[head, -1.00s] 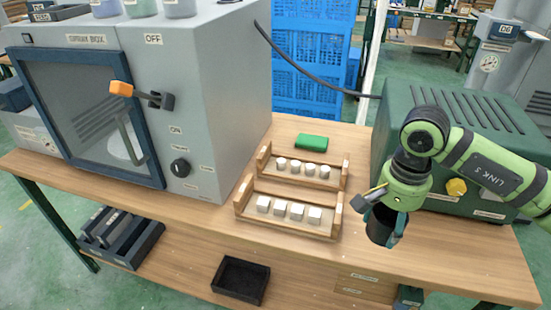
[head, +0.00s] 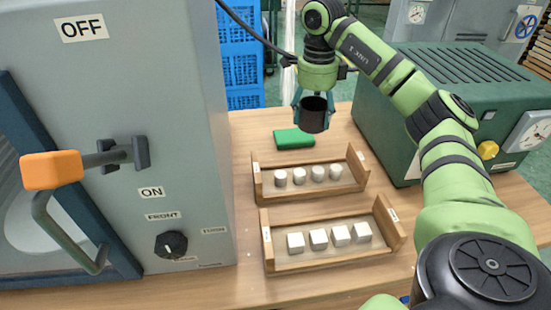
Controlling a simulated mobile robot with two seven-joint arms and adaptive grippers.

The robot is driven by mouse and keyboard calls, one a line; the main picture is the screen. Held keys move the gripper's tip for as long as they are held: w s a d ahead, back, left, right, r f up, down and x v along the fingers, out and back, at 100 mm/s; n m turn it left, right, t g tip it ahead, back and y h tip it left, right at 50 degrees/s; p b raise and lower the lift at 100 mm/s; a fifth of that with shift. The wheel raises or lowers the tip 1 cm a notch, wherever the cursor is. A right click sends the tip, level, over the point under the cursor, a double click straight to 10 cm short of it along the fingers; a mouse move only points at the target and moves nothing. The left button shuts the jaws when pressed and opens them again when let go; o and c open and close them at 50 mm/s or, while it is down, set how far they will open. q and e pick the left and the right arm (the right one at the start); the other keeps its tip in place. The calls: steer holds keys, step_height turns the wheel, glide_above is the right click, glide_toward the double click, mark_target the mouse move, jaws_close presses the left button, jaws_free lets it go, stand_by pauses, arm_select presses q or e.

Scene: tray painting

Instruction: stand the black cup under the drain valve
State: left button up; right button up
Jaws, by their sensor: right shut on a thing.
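My right gripper (head: 314,97) is shut on the black cup (head: 314,118), with its teal fingers on either side of the cup. The cup hangs upright above the back of the bench, just beyond the green block (head: 294,138). A yellow knob (head: 488,150) shows on the front of the green machine (head: 420,120), to the right of the cup; I cannot tell whether it is the drain valve. The cup is well apart from that knob. My left gripper is not in view.
Two wooden trays, one with white cylinders (head: 312,191) and one with white cubes (head: 335,263), lie on the bench (head: 250,290) in the middle. A grey spray box (head: 180,130) with an orange-tipped handle (head: 52,170) stands at left. My right arm spans the right side.

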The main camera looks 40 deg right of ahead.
steer(key=w+a+f, duration=0.2)
steer(key=w+a+f+p, duration=0.1)
steer(key=w+a+f, duration=0.1)
steer(key=a, duration=0.1)
steer(key=w+a+f, duration=0.2)
steer(key=w+a, duration=0.1)
steer(key=shift+f, duration=0.15)
steer(key=shift+w+a+f, duration=0.15)
steer(key=shift+a+f, duration=0.05)
steer(key=shift+a, duration=0.1)
steer(key=shift+w+a+f, duration=0.1)
steer(key=shift+f, duration=0.1)
steer(key=shift+f+p, duration=0.3)
step_height(320, 180, down, 2)
steer(key=shift+f, duration=0.65)
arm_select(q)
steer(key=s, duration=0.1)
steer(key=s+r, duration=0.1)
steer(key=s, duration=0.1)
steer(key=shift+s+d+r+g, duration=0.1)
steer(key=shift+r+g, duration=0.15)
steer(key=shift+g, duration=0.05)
